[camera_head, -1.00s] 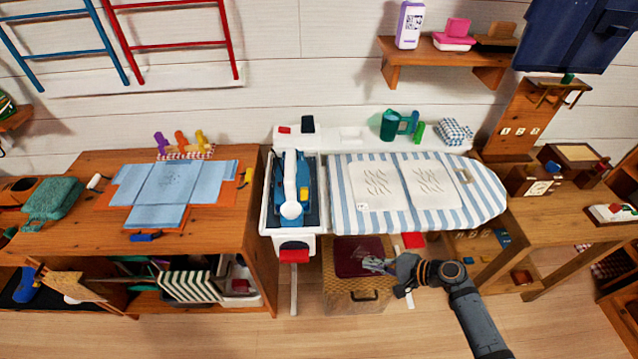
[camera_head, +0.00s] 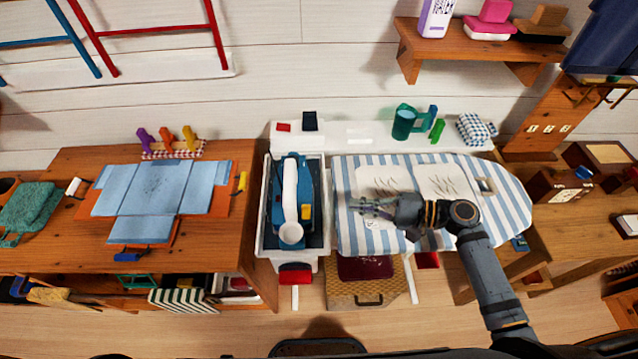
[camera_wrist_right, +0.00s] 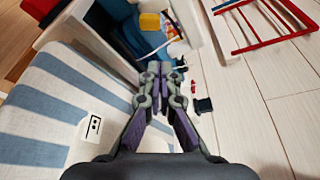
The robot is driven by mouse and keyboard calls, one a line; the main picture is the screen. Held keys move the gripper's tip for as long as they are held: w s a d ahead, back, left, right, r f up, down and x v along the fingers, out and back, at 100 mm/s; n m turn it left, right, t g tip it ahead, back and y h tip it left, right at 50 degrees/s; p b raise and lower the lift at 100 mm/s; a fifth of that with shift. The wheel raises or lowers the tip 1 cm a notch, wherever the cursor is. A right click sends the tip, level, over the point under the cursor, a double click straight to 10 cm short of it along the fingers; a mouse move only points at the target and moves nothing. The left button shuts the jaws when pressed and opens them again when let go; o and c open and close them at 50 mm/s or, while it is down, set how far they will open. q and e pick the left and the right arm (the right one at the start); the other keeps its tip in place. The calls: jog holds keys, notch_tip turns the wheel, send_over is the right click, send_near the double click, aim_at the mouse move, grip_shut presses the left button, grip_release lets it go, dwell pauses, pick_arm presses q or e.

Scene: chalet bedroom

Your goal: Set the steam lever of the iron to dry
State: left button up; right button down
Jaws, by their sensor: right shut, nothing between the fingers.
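The blue iron (camera_head: 305,195) with a white handle stands in the white-walled tray at the left end of the ironing board. A small yellow part (camera_head: 306,212) shows on its right side; I cannot tell the steam lever's setting. The iron is partly in view in the right wrist view (camera_wrist_right: 140,38), with the yellow part (camera_wrist_right: 149,21) near the top. My right gripper (camera_head: 362,206) is over the left part of the striped board, to the right of the iron and apart from it. Its fingers (camera_wrist_right: 161,68) are shut and empty, pointing toward the iron's tray. My left gripper is not in view.
The striped ironing board (camera_head: 345,235) lies under my right arm. A white ledge (camera_head: 350,133) behind it holds a green jug (camera_head: 403,124) and a folded checked cloth (camera_head: 475,130). A wooden table (camera_head: 225,225) with a folded blue garment stands to the left.

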aim_at(306, 212)
jog(key=shift+s+r, duration=0.2)
jog(key=shift+s, duration=0.25)
jog(key=shift+a, duration=0.2)
jog(key=p+x, duration=0.2)
jog(key=x, duration=0.6)
jog(key=shift+w+a, duration=0.15)
jog(key=shift+w, duration=0.1)
jog(key=shift+w+a+f, duration=0.1)
jog(key=shift+a+f, duration=0.05)
jog(key=shift+a, duration=0.2)
jog(key=shift+a+f+p, duration=0.1)
jog(key=shift+a+p, duration=0.15)
jog(key=shift+p, duration=0.05)
pick_arm(q)
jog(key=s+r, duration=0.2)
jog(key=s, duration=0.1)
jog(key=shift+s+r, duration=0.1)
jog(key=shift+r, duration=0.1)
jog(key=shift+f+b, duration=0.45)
jog(key=shift+b, duration=0.05)
pick_arm(e)
jog(key=shift+n, duration=0.4)
